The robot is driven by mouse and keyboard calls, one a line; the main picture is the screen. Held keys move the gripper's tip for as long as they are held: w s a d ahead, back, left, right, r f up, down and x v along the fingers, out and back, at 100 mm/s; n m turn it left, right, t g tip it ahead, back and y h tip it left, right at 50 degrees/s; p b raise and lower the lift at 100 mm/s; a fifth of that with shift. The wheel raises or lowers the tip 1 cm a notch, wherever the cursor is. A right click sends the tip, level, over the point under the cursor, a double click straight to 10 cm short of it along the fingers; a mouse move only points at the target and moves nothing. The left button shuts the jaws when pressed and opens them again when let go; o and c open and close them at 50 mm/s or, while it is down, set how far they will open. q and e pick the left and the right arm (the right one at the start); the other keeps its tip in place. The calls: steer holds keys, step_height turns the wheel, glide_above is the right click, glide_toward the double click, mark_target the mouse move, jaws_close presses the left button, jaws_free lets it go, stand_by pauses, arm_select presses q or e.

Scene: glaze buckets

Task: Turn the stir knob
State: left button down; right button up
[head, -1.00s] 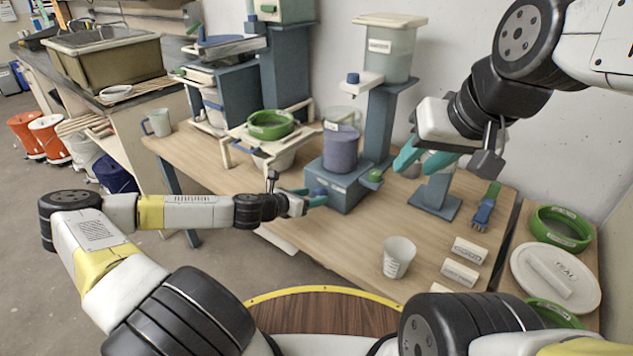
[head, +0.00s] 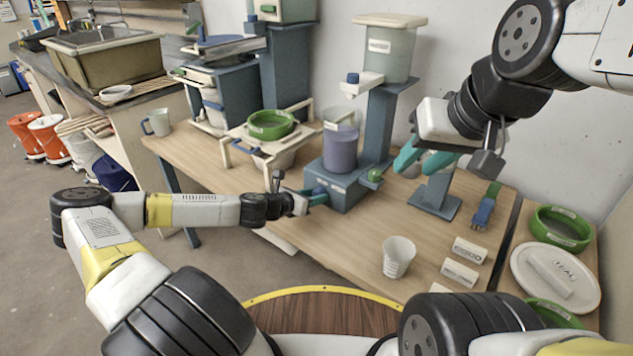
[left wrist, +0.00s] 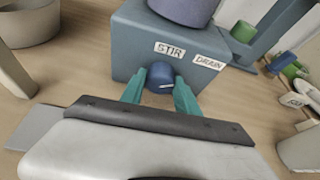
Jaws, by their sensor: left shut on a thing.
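The stir knob is a blue round knob (left wrist: 165,78) with a white mark on the front of a blue-grey mixer base (left wrist: 135,42). A "STIR" label (left wrist: 169,50) sits above it, beside a "DRAIN" label (left wrist: 209,62). In the left wrist view my left gripper (left wrist: 161,84) has its teal fingers closed on either side of the knob. In the head view my left gripper (head: 314,197) reaches the front of the base, and its fingers hide part of the knob. My right gripper (head: 425,162) hangs above the right of the table, away from the knob, with teal fingers apart.
A purple bucket (head: 340,150) stands on the base. A green knob (head: 375,175) sticks out at the base's right. The table front is partly clear.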

arm_select(q)
steer(key=m, duration=0.1)
steer(key=m+t+y, duration=0.1)
steer(key=shift+s+d+m, duration=0.15)
steer(key=shift+d+m, duration=0.05)
steer(key=shift+m, duration=0.1)
steer(key=shift+m+t+y, duration=0.4)
steer(key=shift+m+y, duration=0.4)
steer(key=shift+m, duration=0.2)
steer(key=c, duration=0.9)
jaws_free()
steer(key=shift+s, duration=0.1)
steer(key=v, duration=0.7)
steer(key=shift+s+a, duration=0.2)
steer(key=shift+s, duration=0.05)
